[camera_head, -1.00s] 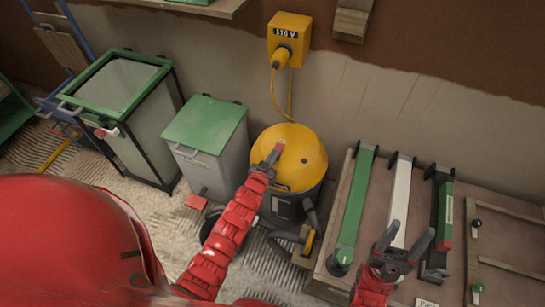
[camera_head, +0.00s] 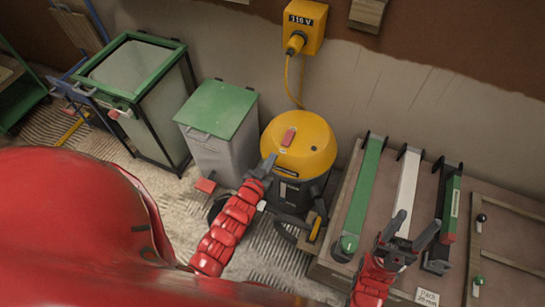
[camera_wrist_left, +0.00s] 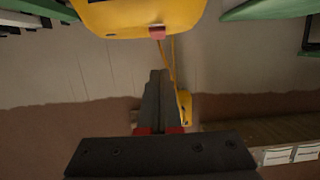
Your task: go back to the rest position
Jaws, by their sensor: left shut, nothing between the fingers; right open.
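My left gripper (camera_head: 268,163) is shut and empty in the head view. It shows just in front of the yellow-topped vacuum (camera_head: 312,146), whose red switch (camera_head: 289,137) is now in clear sight. In the left wrist view my left gripper's dark fingers (camera_wrist_left: 158,85) are together with nothing between them, and part of the yellow vacuum lid (camera_wrist_left: 140,18) shows at the top. My right gripper (camera_head: 412,228) is open and empty in the head view, over the front part of the board with the long bars.
A green-lidded grey bin (camera_head: 218,108) and a green-framed box (camera_head: 140,75) stand left of the vacuum. A yellow 110 V box (camera_head: 305,28) is on the wall, its cable hanging to the vacuum. Green and white bars (camera_head: 407,190) lie on the board at right.

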